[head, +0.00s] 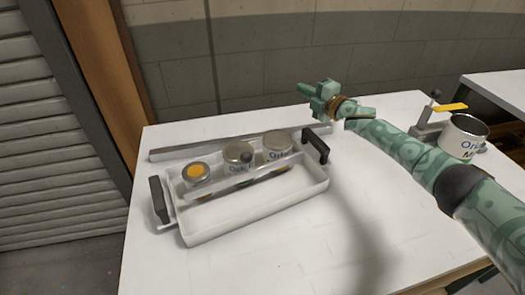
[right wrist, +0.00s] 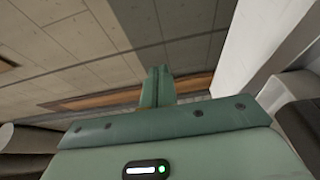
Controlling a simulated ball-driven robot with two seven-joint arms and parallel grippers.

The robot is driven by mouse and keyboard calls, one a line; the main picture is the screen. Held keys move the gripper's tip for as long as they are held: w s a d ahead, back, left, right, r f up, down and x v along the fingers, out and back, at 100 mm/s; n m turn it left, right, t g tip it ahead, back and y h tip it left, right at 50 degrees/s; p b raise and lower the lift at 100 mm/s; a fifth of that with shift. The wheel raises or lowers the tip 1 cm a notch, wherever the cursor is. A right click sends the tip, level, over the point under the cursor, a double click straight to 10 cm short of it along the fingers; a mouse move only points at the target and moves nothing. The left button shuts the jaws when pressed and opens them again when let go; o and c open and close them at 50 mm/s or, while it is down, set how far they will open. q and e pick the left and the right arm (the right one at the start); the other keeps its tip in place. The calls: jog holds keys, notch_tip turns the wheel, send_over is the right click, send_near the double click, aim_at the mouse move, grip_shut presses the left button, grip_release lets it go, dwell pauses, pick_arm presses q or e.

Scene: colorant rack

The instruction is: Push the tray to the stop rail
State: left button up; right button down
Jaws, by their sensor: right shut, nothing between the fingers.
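The white tray (head: 258,218) lies on the table with a black handle at each end, the left one (head: 158,200) and the right one (head: 316,146). It holds three lidded cans: one with an orange top (head: 195,172) and two with plain lids (head: 238,152) (head: 277,142). The grey stop rail (head: 200,149) runs along the tray's far side, with a narrow strip of table between them. My right gripper (head: 304,89) is shut and empty, above the table's far edge beyond the rail's right part. Its closed fingers also show in the right wrist view (right wrist: 157,86). My left gripper is out of view.
At the right, a labelled open can (head: 464,137) stands by a grey fixture with a yellow lever (head: 450,107). The table in front of my right arm (head: 400,225) is clear.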

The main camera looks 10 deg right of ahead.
jog(key=s+a+p, duration=0.2)
jog(key=s+a, duration=0.2)
send_over(280, 139)
jog(key=s+a, duration=0.4)
jog(key=a, duration=0.2)
notch_tip(280, 139, down, 10)
jog(key=b, duration=0.4)
jog(key=shift+w+d+b, duration=0.1)
jog(key=shift+d+b, duration=0.05)
jog(key=shift+b, duration=0.2)
jog(key=shift+d+f, duration=0.1)
jog(key=shift+f, duration=0.05)
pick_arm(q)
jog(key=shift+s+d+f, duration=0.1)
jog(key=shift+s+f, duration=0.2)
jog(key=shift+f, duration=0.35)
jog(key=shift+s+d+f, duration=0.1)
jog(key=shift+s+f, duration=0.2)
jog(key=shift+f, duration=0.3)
pick_arm(e)
jog(key=shift+w+d+r, duration=0.2)
jog(key=shift+w+d, duration=0.1)
